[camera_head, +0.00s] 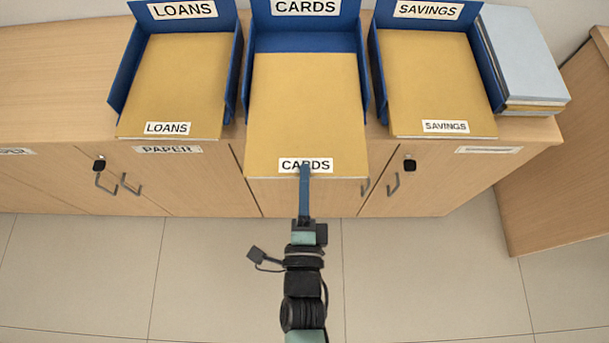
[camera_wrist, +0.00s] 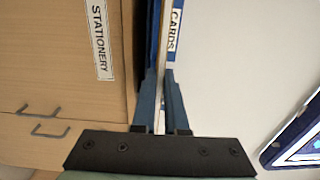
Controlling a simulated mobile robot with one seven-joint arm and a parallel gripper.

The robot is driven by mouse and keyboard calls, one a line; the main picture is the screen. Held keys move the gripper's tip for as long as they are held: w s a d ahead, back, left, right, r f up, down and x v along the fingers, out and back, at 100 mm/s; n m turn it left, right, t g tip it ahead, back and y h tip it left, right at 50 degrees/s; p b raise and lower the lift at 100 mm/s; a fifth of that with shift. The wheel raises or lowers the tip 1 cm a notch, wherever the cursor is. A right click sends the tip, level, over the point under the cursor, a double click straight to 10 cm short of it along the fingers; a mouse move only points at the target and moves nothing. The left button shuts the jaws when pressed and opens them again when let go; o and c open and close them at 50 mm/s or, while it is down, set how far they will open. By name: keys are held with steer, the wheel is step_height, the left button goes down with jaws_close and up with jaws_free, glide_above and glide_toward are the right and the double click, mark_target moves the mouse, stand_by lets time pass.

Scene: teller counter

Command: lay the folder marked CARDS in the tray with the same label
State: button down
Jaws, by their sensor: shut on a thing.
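The tan CARDS folder (camera_head: 305,115) lies flat between the side walls of the blue CARDS tray (camera_head: 305,42), with its labelled front end extending past the counter's front edge. A strip of blue tray shows behind the folder. My gripper (camera_head: 305,168) is shut on the middle of the folder's front edge, at its CARDS label. In the wrist view, the fingers (camera_wrist: 160,74) pinch the folder (camera_wrist: 163,50), seen nearly edge-on, beside the blue tray (camera_wrist: 152,35). The folder hides the tray floor, so I cannot tell whether it rests there.
The LOANS tray (camera_head: 235,65) on the left and SAVINGS tray (camera_head: 377,70) on the right each hold a tan folder. A stack of blue-grey folders (camera_head: 525,55) stands at far right. Cabinet doors with handles (camera_head: 393,184) are below. The counter's left end is clear.

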mark_target(304, 141)
steer(key=shift+w+f+b, duration=0.15)
steer(key=shift+w+b, duration=0.25)
steer(key=shift+w, duration=1.15)
steer(key=shift+w+f+b, duration=0.15)
steer(key=shift+w+b, duration=0.2)
steer(key=shift+w, duration=1.2)
steer(key=shift+w+f+b, duration=0.15)
steer(key=shift+w+b, duration=0.25)
steer(key=shift+w, duration=1.15)
steer(key=shift+w+f, duration=0.15)
steer(key=shift+f+b, duration=0.15)
steer(key=shift+b, duration=0.25)
steer(key=c, duration=0.9)
jaws_free()
steer(key=shift+o, duration=0.2)
steer(key=shift+f, duration=0.1)
steer(key=s, duration=1.3)
steer(key=shift+a, duration=0.15)
